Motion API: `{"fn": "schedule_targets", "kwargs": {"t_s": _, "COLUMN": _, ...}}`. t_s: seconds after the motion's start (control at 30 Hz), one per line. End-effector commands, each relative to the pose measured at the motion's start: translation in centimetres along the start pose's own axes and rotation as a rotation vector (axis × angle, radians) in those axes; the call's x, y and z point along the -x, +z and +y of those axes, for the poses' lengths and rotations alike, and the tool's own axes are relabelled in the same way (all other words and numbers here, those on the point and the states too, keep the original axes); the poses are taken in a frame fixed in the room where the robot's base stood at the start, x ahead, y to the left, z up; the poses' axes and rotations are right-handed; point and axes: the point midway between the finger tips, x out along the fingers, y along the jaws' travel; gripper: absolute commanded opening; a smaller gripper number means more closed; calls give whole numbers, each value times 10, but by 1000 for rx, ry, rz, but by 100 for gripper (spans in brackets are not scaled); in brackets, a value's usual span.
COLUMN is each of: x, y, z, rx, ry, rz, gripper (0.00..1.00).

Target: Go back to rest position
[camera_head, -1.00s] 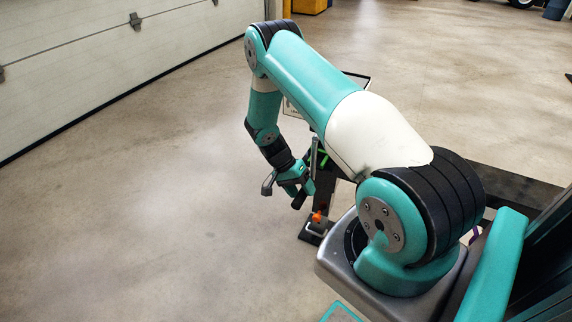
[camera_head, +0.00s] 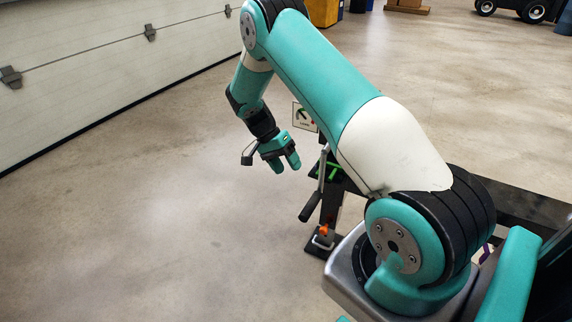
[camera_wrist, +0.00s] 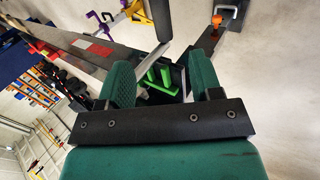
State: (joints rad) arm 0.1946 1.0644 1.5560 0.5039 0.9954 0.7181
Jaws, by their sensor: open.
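My gripper (camera_head: 277,158) hangs in the air at the end of my arm, left of a trailer frame (camera_head: 350,182), in the head view. It is empty. A grey lever with a dark handle (camera_head: 311,207) slants down at the near end of the frame, to the right of my gripper and apart from it. In the wrist view my two green fingers (camera_wrist: 166,85) stand apart. The lever's dark grip (camera_wrist: 162,20) shows beyond the gap between them, and green parts (camera_wrist: 157,80) of the frame lie behind.
An orange piece (camera_head: 324,231) sits low on the frame's dark foot. A small sign with a gauge picture (camera_head: 304,116) stands behind my gripper. A white garage door (camera_head: 90,60) runs along the left. The floor left of my gripper is clear.

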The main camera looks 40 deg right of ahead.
Motion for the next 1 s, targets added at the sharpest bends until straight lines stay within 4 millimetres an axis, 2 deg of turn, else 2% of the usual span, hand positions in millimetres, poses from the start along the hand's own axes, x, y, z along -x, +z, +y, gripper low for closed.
{"fn": "schedule_targets", "kwargs": {"t_s": 0.47, "x": 0, "y": 0, "z": 0, "rx": 1, "ry": 0, "rz": 0, "gripper": 59}}
{"fn": "schedule_targets", "kwargs": {"t_s": 0.57, "x": 13, "y": 5, "z": 3, "rx": 32, "ry": -19, "rz": 7, "gripper": 59}}
{"fn": "schedule_targets", "kwargs": {"t_s": 0.67, "x": 49, "y": 22, "z": 13, "rx": 142, "ry": -75, "rz": 26, "gripper": 59}}
{"fn": "schedule_targets", "kwargs": {"t_s": 0.77, "x": 103, "y": 55, "z": 33, "rx": 333, "ry": -166, "rz": 59, "gripper": 59}}
{"fn": "schedule_targets", "kwargs": {"t_s": 0.8, "x": 125, "y": 72, "z": 44, "rx": 424, "ry": -208, "rz": 77, "gripper": 59}}
{"fn": "schedule_targets", "kwargs": {"t_s": 0.9, "x": 172, "y": 119, "z": 75, "rx": 661, "ry": -309, "rz": 123, "gripper": 59}}
{"fn": "schedule_targets", "kwargs": {"t_s": 1.0, "x": 210, "y": 169, "z": 112, "rx": 899, "ry": -408, "rz": 174, "gripper": 59}}
